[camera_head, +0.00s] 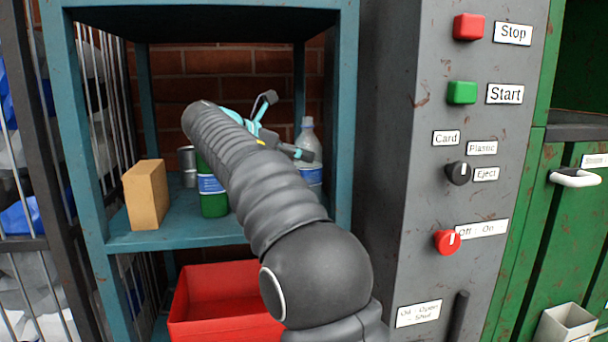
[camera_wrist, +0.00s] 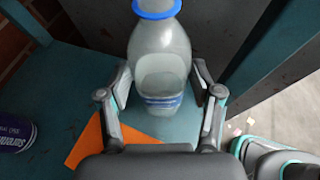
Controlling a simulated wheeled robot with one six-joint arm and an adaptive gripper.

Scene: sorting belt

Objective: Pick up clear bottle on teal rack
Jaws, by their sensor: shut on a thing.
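The clear bottle (camera_head: 307,138) stands upright on the teal rack's (camera_head: 180,238) shelf, at its right side. It has a blue-and-white label, and its lower part is partly hidden by my arm in the head view. In the wrist view the clear bottle (camera_wrist: 160,50) has a blue cap ring at its neck and sits between the two fingers. My gripper (camera_wrist: 160,88) is shut on the bottle, one finger pad on each side. I cannot tell whether the bottle's base is off the shelf.
A tan box (camera_head: 146,196), a metal can (camera_head: 188,166) and a green item with a blue label (camera_head: 212,197) stand left on the shelf. A flat orange piece (camera_wrist: 92,143) lies near the bottle. A red bin (camera_head: 205,326) is below. A grey control panel (camera_head: 420,220) stands right.

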